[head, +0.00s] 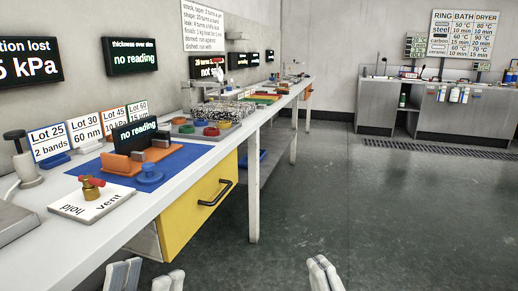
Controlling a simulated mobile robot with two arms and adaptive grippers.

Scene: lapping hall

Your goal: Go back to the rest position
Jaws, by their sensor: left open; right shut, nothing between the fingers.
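My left gripper (146,277) shows at the bottom edge of the head view, left of the middle. Its two pale fingers stand apart with nothing between them. It is in front of the long white bench, low in the picture. My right gripper (325,272) shows at the bottom edge, right of the middle, over the dark floor. Its fingers are together and hold nothing. Only the finger ends of both grippers are in view; my arms are out of the picture.
The long white bench (95,235) runs along the left wall, with a yellow drawer (195,205) below. On it are a hold/vent valve plate (115,197), a blue mat (178,162) and lot cards. Grey counters (455,115) stand at the back. The floor (400,220) on the right is clear.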

